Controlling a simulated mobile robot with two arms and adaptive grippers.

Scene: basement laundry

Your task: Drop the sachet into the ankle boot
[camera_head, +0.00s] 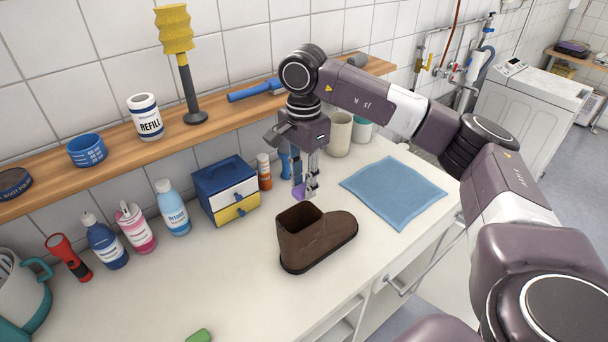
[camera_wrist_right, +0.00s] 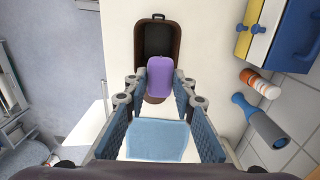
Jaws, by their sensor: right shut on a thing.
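A brown ankle boot (camera_head: 322,246) stands upright on the white counter, its open top to the left and its toe to the right. The boot's dark opening (camera_wrist_right: 158,38) shows in the right wrist view. My right gripper (camera_head: 304,190) is shut on a small purple sachet (camera_head: 298,195), holding it above the boot, close to the opening. In the right wrist view the sachet (camera_wrist_right: 159,76) sits between the fingertips and covers part of the boot. The sachet is outside the boot. My left gripper is not in view.
A blue cloth (camera_head: 394,190) lies right of the boot. A wooden shelf (camera_head: 215,115) runs along the wall. The front counter is mostly clear, except a green object (camera_head: 199,336).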

